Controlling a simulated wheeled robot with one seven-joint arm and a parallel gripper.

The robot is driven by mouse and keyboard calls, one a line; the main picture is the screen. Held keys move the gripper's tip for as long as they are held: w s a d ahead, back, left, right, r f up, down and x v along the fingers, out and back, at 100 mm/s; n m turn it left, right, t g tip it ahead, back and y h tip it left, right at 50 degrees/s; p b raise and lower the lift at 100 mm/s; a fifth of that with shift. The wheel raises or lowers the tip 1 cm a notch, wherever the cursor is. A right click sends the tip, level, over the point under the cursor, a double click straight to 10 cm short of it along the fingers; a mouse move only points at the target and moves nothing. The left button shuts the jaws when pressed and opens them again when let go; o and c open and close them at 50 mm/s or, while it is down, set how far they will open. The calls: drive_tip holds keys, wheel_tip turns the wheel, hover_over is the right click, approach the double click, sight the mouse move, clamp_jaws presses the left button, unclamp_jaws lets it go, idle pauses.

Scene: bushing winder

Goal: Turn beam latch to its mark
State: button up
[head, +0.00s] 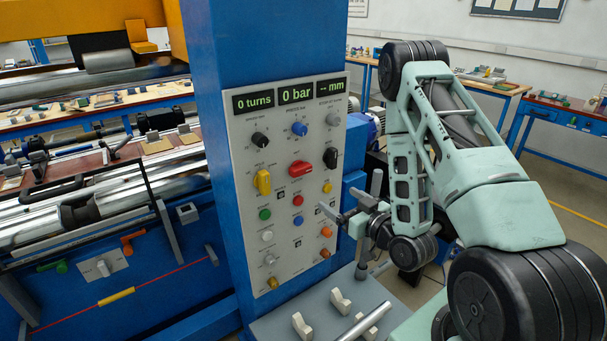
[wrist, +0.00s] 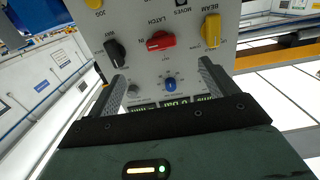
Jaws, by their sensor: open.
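The beam latch appears to be the red knob (head: 300,168) at the middle of the grey control panel (head: 240,220); its handle lies roughly level, slightly tilted. In the wrist view, upside down, the red knob (wrist: 160,41) sits beside lettering that reads LATCH, beyond my fingertips. Its mark is too small to make out. My gripper (head: 337,213) is open and empty, right of the panel's lower half in the head view. In the wrist view its two dark fingers (wrist: 163,75) stand wide apart, with the blue knob (wrist: 169,84) showing between them.
A yellow knob (head: 263,182) and a black knob (head: 331,158) flank the red one closely. Small coloured buttons fill the panel below. A grey console (head: 280,325) with pale levers stands under it. The winding machine (head: 100,250) is at left.

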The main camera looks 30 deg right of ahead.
drive_tip(key=shift+w+b, duration=1.2)
drive_tip(key=b, duration=1)
approach(304, 170)
drive_tip(key=shift+w+f, duration=0.3)
drive_tip(key=shift+f, duration=0.15)
drive_tip(key=shift+w+a+b, duration=0.1)
drive_tip(key=shift+w+b, duration=0.05)
drive_tip(key=shift+b, duration=0.7)
drive_tip(key=w+p, duration=0.1)
drive_tip(key=w, duration=0.1)
drive_tip(key=w+p, duration=0.1)
drive_tip(key=w, duration=0.2)
drive_tip(key=w+p, duration=0.1)
drive_tip(key=w, duration=0.1)
drive_tip(key=shift+w+a+r, duration=0.1)
drive_tip(key=shift+w+r, duration=0.15)
drive_tip(key=shift+r, duration=0.15)
drive_tip(key=shift+w+f+p, duration=0.15)
drive_tip(key=shift+w+p, duration=0.15)
drive_tip(key=shift+w, duration=0.3)
drive_tip(key=c, duration=1)
